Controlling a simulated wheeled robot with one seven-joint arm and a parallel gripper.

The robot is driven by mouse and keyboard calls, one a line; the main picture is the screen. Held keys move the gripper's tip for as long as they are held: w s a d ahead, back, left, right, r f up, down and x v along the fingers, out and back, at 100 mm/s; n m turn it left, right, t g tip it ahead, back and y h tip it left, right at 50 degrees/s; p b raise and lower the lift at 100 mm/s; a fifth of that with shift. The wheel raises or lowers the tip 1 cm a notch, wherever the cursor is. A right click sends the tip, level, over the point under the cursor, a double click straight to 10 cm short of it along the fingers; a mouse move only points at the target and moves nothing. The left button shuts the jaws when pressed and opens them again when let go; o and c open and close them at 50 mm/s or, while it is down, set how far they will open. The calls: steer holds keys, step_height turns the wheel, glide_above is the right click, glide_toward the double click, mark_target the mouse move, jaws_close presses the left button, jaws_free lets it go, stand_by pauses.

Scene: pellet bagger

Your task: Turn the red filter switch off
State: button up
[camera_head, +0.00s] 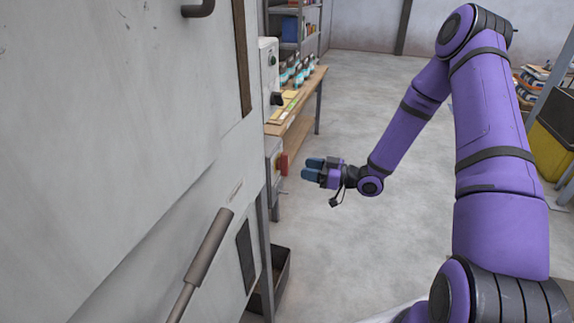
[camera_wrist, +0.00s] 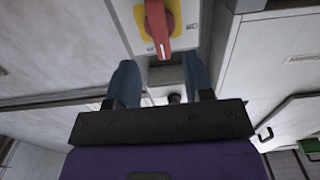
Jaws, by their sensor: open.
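The red switch (camera_head: 283,165) sits on a grey box at the side of the large grey machine in the head view. In the wrist view the red switch handle (camera_wrist: 159,28) stands on a yellow plate (camera_wrist: 182,12), its long side running nearly up and down in the picture, with a white mark near its lower end. My gripper (camera_head: 304,169) is open and empty just right of the switch. In the wrist view its two blue fingers (camera_wrist: 160,78) point toward the switch box, with the handle's lower end between and beyond the tips. Contact is not visible.
The grey machine (camera_head: 110,130) fills the left, with a long handle lever (camera_head: 209,246) sticking out. A wooden bench (camera_head: 298,104) with bottles stands behind the switch. A dark bin (camera_head: 271,281) is on the floor below.

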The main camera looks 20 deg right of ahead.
mark_target(288, 165)
steer(key=x, duration=0.7)
steer(key=shift+w+a, duration=0.1)
steer(key=c, duration=0.5)
